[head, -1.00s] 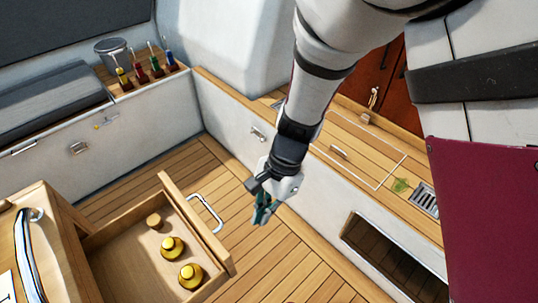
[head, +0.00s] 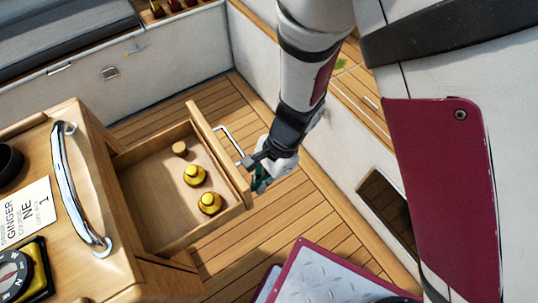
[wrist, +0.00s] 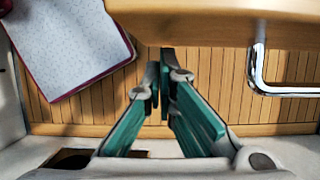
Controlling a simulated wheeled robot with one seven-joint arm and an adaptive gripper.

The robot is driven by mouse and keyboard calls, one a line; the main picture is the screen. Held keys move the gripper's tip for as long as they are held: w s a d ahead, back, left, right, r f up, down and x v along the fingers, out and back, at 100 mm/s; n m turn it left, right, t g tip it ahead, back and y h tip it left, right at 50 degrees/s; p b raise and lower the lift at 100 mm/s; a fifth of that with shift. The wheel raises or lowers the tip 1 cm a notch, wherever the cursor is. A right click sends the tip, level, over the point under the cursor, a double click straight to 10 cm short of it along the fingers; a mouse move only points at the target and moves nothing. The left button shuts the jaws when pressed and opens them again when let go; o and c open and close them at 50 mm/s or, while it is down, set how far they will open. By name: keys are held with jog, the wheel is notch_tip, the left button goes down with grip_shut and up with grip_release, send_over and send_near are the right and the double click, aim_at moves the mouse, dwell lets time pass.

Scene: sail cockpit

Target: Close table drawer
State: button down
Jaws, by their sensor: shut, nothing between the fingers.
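The wooden table (head: 97,160) stands at the left in the head view. Its drawer (head: 219,155) is pulled open, with a metal bar handle (head: 228,138) on its front. My gripper (head: 262,184) is at the outer side of the drawer front, near its lower right end and past the handle. In the wrist view the gripper (wrist: 160,75) has its green fingers together and empty. The drawer front (wrist: 225,22) crosses the top of that view, close to the fingertips, and the handle (wrist: 285,92) is to the right. I cannot tell whether the fingertips touch the front.
A bench wall (head: 340,150) rises to the right of my arm. Plank floor (head: 265,225) is clear around the drawer. My maroon-edged base shows below.

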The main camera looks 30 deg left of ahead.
jog(key=shift+s, duration=0.1)
jog(key=p, duration=0.5)
send_over(187, 229)
jog(key=d, duration=0.2)
jog(key=shift+s, duration=0.1)
